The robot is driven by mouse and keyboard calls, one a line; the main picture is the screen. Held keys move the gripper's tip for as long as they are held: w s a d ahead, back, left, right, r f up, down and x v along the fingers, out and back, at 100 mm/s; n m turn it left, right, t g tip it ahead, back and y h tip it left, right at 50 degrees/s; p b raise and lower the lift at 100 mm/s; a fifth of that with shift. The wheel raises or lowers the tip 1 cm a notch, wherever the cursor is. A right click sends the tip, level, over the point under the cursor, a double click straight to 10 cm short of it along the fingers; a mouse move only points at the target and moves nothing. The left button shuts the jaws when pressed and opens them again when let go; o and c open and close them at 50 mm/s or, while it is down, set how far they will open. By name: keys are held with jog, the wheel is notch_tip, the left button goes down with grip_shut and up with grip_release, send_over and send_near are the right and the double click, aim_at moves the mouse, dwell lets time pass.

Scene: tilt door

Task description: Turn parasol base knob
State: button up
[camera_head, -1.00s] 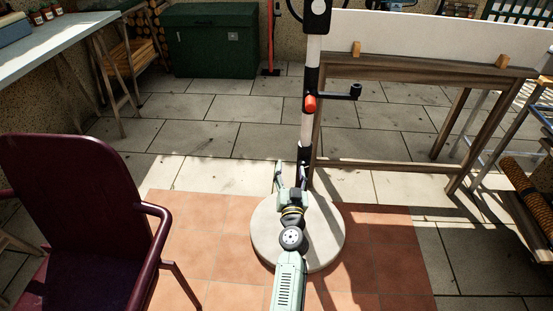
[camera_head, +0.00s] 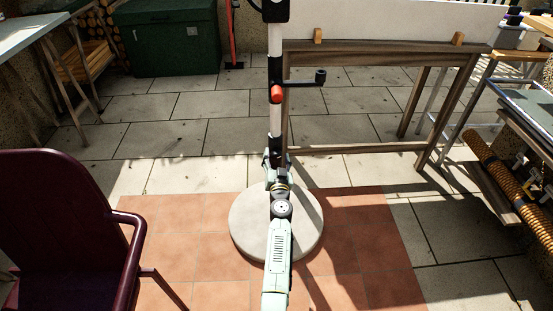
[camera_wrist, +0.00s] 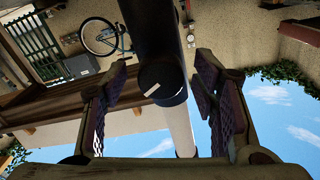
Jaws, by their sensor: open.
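The parasol pole (camera_head: 275,130) stands upright, black and white, on a round pale base (camera_head: 245,232). In the wrist view a dark round knob with a pale mark (camera_wrist: 160,84) faces me, on a black sleeve (camera_wrist: 150,30) around the white pole (camera_wrist: 180,128). My gripper (camera_head: 277,158) is low at the pole; it also shows in the wrist view (camera_wrist: 162,95). Its fingers are open, one on each side of the knob, with gaps between them and it. In the head view my gripper hides the knob.
A red knob (camera_head: 277,94) and a black crank (camera_head: 308,80) are higher on the pole. A wooden frame table (camera_head: 380,47) stands close behind on the right. A maroon chair (camera_head: 60,225) is at the left. The tiles between chair and base are clear.

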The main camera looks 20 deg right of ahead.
jog(key=shift+w, duration=0.1)
jog(key=shift+c, duration=0.5)
jog(key=c, duration=1.1)
